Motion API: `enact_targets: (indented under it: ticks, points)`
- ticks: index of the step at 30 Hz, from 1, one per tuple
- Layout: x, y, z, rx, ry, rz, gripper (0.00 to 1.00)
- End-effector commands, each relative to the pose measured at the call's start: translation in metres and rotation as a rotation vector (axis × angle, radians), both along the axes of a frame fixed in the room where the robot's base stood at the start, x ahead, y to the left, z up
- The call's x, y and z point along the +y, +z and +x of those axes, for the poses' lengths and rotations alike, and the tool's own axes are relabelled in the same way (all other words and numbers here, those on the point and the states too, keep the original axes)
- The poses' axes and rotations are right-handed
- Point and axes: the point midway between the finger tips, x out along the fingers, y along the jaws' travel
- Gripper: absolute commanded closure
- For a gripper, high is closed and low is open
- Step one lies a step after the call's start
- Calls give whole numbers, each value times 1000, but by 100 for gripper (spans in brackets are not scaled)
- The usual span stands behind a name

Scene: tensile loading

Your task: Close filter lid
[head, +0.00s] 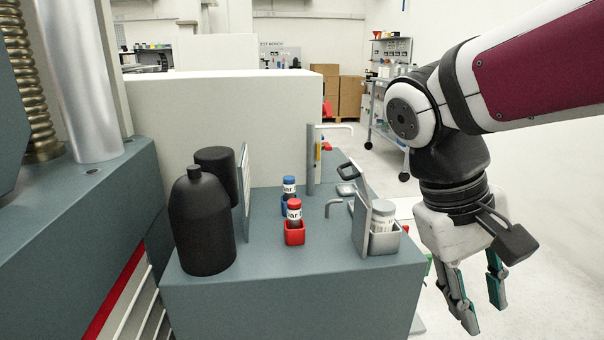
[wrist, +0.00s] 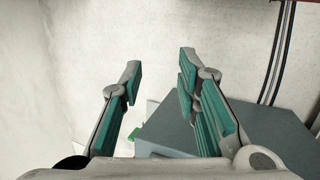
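The filter lid is most likely the grey upright plate (head: 361,222) at the right end of the blue-grey bench in the head view. It stands open beside a small grey holder (head: 384,241) with a white-labelled grey-capped jar (head: 382,218) in it. A dark looped handle (head: 348,180) shows near the plate's top. My gripper (head: 484,308) hangs to the right of the bench, pointing down, apart from the plate. Its fingers are spread and empty, also in the wrist view (wrist: 159,75). The lid does not show in the wrist view.
On the bench (head: 290,302) stand a black bottle (head: 203,225), a thin upright panel (head: 244,190), a red-capped vial (head: 294,222) and a blue-capped vial (head: 289,190). Bent metal rods rise behind. A large machine stands at left. Floor right of the bench is open.

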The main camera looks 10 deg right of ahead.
Motion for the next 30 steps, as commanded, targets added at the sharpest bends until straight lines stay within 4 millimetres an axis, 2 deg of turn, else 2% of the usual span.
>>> enact_targets:
  ticks: [8, 11, 16, 23, 27, 30]
  points:
    - [-7, 12, 89, 56, 52, -266, 70]
    - [-4, 13, 127, 56, 78, -385, 70]
    - [12, 12, 192, 32, 140, -598, 70]
    - [58, 2, 274, -61, 251, -892, 70]
    - [100, -8, 317, -152, 339, -1064, 70]
    - [131, -17, 339, -221, 401, -1168, 70]
